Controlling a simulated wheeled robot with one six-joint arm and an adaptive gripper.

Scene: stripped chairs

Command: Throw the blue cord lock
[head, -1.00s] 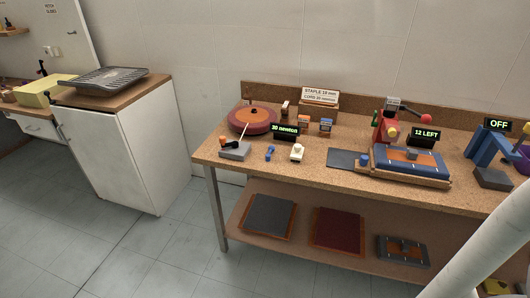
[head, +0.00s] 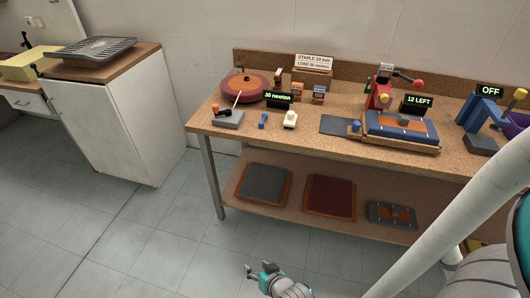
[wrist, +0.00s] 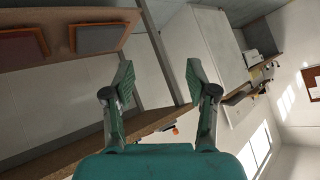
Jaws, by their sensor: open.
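A small blue piece (head: 263,120), which looks like the blue cord lock, stands near the front edge of the workbench (head: 300,138). It is between a grey block with an orange and black fitting (head: 228,119) and a white piece (head: 290,120). A dark display reading 30 newton (head: 278,99) stands just behind. My gripper (head: 252,269) is low in front of the bench, well below and apart from the blue piece. In the wrist view my gripper (wrist: 160,88) is open with nothing between its fingers; I cannot make out the blue piece there.
A blue pad fixture (head: 402,132) with a blue knob (head: 354,127) is farther right on the bench. The lower shelf (head: 285,205) holds flat panels and juts out near my arm. A white cabinet (head: 125,125) stands left. The floor before the bench is clear.

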